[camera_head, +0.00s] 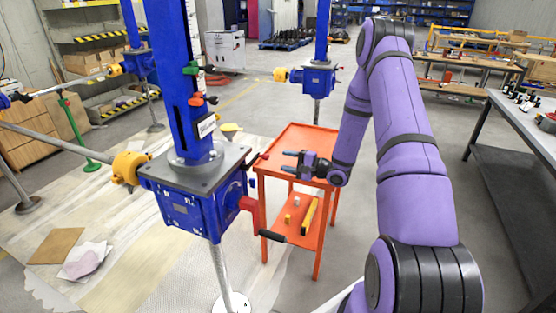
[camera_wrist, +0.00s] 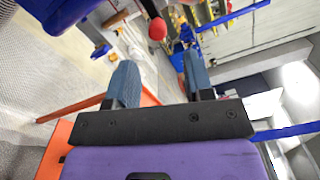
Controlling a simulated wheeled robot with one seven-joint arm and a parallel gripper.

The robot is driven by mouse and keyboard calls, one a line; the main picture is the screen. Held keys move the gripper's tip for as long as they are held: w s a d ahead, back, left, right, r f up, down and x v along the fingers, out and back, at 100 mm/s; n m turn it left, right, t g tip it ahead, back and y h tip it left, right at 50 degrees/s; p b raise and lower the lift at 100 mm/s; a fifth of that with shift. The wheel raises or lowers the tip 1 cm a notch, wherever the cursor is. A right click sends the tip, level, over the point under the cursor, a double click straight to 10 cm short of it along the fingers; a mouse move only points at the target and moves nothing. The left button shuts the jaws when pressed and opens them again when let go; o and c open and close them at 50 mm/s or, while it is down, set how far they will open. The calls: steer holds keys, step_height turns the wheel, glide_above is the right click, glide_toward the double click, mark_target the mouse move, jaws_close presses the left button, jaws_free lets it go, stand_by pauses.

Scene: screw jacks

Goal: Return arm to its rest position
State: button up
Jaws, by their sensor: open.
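My purple arm rises on the right side of the head view and bends down to the left. My gripper (camera_head: 290,162) is above the orange cart, pointing left toward the blue screw jack. In the wrist view my gripper (camera_wrist: 157,85) has its two blue-grey fingers spread apart with nothing between them. The nearest blue screw jack (camera_head: 195,195) stands left of my gripper, with a red handle part (camera_head: 249,204) and a black grip (camera_head: 272,236) on its near right side. A red knob on a black lever (camera_wrist: 157,28) shows beyond the fingers in the wrist view.
The orange cart (camera_head: 303,136) stands under my gripper, with small items and a yellow tool (camera_head: 310,212) on its lower shelf. Another blue jack (camera_head: 318,77) stands behind. A grey workbench (camera_head: 530,125) is at the right. Floor between cart and workbench is clear.

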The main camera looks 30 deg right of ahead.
steer(key=shift+s+d, duration=0.15)
steer(key=shift+s, duration=0.1)
stand_by(0.4)
steer(key=s+a+r+n+g+y, duration=0.1)
steer(key=s+a+r+n+g, duration=0.45)
steer(key=a+r, duration=0.45)
steer(key=s+a+r+n+g, duration=0.5)
steer(key=s+a+r+g, duration=0.15)
steer(key=r, duration=0.45)
steer(key=s+r+n+t+h, duration=0.1)
steer(key=s+r+h, duration=0.4)
steer(key=s, duration=0.6)
steer(key=s+r+n+t+h, duration=0.1)
steer(key=s+r+h, duration=0.5)
steer(key=s, duration=0.6)
steer(key=shift+r+n+t+h, duration=0.3)
steer(key=shift+r+n+t, duration=0.1)
steer(key=shift+r+n, duration=0.45)
